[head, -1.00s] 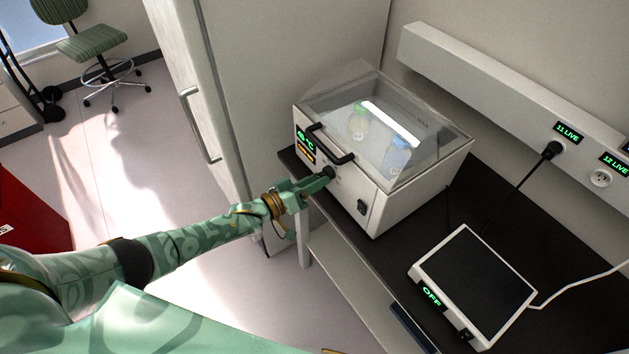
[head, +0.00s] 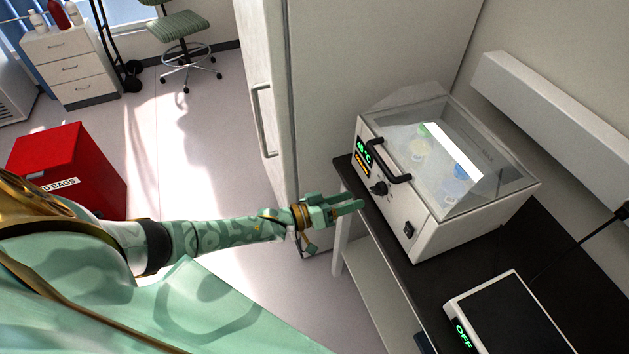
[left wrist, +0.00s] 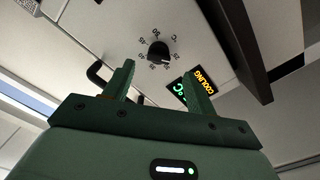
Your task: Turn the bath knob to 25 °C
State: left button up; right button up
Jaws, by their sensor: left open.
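The water bath (head: 400,222) is a white box with a clear lid on the dark bench. Its black knob (head: 379,188) is on the front panel, below the lid handle. The knob (left wrist: 158,50) also shows in the left wrist view with a ring of temperature numbers around it. The display (head: 364,153) has green digits, hard to read, ending in °C; the display (left wrist: 193,92) in the wrist view says COOLING in amber. My left gripper (head: 360,205) is open and empty, a short way off the panel, apart from the knob. My right gripper is not in view.
A black lid handle (head: 388,160) juts out above the knob, and a black switch (head: 409,230) is lower right. Bottles sit inside the bath. A hotplate (head: 510,325) reading OFF stands on the bench (head: 460,268). A tall cabinet (head: 262,100) is on the left.

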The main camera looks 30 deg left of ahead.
pick_arm(q)
jog(key=v, duration=1.1)
jog(key=shift+s, duration=0.1)
jog(key=shift+c, duration=0.3)
dwell(1.5)
